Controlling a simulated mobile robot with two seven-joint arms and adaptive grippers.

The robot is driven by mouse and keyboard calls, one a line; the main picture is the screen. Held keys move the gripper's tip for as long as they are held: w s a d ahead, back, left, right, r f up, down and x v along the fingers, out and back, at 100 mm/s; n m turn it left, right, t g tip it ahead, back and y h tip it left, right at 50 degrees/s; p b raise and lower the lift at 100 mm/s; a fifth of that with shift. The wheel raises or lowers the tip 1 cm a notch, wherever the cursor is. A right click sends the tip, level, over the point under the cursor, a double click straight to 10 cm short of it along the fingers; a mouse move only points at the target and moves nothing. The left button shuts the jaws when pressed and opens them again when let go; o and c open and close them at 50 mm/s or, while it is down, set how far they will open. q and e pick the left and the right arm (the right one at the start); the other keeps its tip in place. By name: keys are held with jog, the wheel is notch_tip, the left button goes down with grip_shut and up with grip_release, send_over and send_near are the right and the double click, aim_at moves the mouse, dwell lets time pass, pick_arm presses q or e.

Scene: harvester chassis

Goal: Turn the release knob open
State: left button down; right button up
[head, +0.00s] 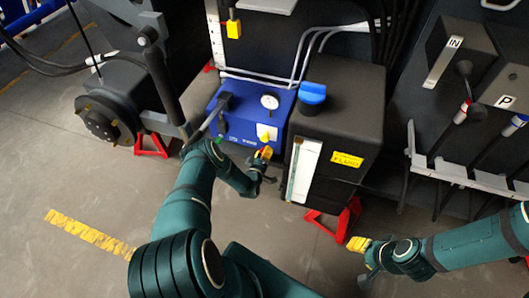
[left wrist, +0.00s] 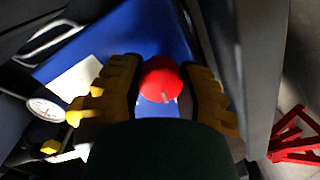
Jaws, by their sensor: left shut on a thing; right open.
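The release knob (left wrist: 161,78) is round and red, with a pale mark near its lower edge, on the blue unit (head: 240,112). My left gripper (head: 264,153) is at the front of the blue unit, low on its right side. In the left wrist view its yellow fingers stand on both sides of the knob and are shut on it. In the head view the knob is mostly hidden by the fingers. My right gripper (head: 358,245) is open and empty, low at the right, well away from the knob.
A round gauge (head: 270,101) and a black lever (head: 222,101) are on the blue unit. A black tank (head: 345,110) with a blue cap (head: 312,93) stands close to its right. Red stands (head: 333,218) are underneath. The floor in front is open.

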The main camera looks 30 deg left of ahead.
pick_arm(q)
jog(key=n, duration=0.9)
jog(key=shift+n, duration=0.4)
jog(key=n, duration=0.9)
jog(key=shift+t, duration=0.3)
jog(key=shift+w+n, duration=0.1)
jog(key=shift+n, duration=0.3)
jog(key=c, duration=0.5)
grip_release()
